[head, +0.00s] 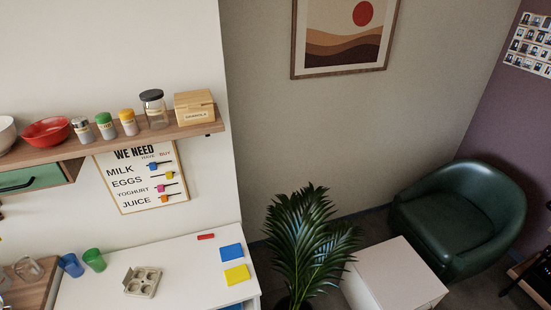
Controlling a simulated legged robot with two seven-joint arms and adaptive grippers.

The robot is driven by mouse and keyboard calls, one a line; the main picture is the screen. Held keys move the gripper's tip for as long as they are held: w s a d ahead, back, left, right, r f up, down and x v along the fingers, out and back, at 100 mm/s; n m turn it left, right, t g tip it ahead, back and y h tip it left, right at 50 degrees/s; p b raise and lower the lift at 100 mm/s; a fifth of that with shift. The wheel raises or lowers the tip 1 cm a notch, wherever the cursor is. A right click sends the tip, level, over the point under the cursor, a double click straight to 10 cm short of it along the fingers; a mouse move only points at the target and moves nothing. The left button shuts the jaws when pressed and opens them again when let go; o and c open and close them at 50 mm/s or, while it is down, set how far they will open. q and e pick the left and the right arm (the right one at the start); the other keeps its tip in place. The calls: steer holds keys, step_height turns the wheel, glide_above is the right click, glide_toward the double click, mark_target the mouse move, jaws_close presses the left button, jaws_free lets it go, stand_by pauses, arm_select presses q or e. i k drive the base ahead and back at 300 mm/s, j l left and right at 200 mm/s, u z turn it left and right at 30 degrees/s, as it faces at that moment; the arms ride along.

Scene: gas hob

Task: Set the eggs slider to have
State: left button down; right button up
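The "WE NEED" board (140,177) hangs on the white wall below the shelf, with a HAVE heading at left and a red BUY heading at right. The yellow eggs slider (169,175) sits at the right end of its dark track, on the BUY side. The blue milk slider (153,166), pink yoghurt slider (161,188) and orange juice slider (164,198) sit at the left ends of theirs. Neither of my grippers is in view.
A wooden shelf (140,135) with jars and a granola box (195,107) juts out above the board. Below, a white counter (190,260) holds an egg carton (143,282), cups and coloured pads. A plant (305,240) stands to the right.

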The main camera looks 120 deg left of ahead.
mark_target(169, 174)
steer(key=u, duration=5.05)
